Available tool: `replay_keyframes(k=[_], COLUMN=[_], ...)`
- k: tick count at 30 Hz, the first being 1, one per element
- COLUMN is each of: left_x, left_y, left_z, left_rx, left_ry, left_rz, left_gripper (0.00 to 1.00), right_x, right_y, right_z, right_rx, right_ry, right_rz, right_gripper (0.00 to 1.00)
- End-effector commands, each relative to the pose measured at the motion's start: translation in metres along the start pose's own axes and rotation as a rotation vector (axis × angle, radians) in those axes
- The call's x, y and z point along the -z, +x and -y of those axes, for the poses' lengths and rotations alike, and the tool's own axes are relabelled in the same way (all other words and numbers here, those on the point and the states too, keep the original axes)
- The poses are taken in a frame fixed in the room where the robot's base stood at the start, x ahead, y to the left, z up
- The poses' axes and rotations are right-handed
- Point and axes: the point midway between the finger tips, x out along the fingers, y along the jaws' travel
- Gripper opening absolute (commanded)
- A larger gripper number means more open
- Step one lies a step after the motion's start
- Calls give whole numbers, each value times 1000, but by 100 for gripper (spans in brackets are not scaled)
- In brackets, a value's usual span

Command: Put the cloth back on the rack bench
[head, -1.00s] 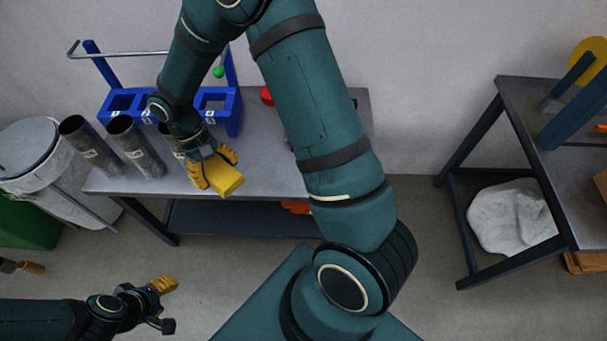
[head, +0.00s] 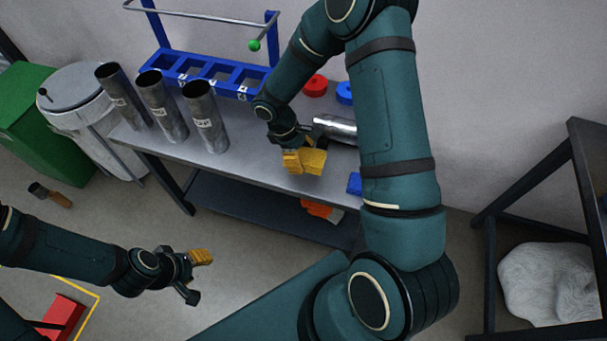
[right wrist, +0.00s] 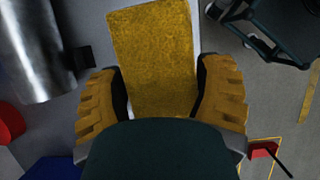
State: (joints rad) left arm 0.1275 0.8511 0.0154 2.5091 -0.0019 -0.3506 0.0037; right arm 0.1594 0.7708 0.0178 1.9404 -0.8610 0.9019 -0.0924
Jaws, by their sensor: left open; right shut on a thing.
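The yellow cloth (head: 314,162), block-shaped, is held in my right gripper (head: 303,163) over the front part of the grey rack bench (head: 240,160), right of the standing metal tubes. I cannot tell whether it touches the bench top. In the right wrist view the cloth (right wrist: 155,60) sits between the two yellow fingers of my right gripper (right wrist: 160,95), which are shut on it. My left gripper (head: 200,274) is open and empty over the floor in front of the bench.
Metal tubes (head: 205,118) stand on the bench's left before a blue rack (head: 210,75). Another tube (head: 336,128) lies behind my right gripper, near a red ring part (head: 315,86) and blue parts (head: 354,183). A white bin (head: 85,90) stands left. A dark-framed table (head: 545,170) stands right.

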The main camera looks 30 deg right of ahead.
Motion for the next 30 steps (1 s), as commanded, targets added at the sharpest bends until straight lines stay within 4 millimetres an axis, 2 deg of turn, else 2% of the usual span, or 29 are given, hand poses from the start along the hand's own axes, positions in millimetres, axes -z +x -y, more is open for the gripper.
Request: replay_keyframes(k=[1,3,11,17,29,30], left_x=[0,1,2,2,3,3], left_y=[3,6,9,16,18,19], left_z=[1,2,3,6,7,7], left_rx=[0,0,0,0,0,0], left_ry=[0,0,1,1,1,1], left_rz=[-2,-3,-6,-9,-10,-11], left_gripper=[47,47,47,47,47,47], right_x=[4,8,16,26,28,28], right_y=[11,20,38,63,69,69], right_z=[0,0,0,0,0,0], right_rx=[3,1,1,2,1,1], right_ry=[1,1,4,5,6,6], right_rz=[3,2,1,1,0,0], right_gripper=[37,37,37,37,37,76])
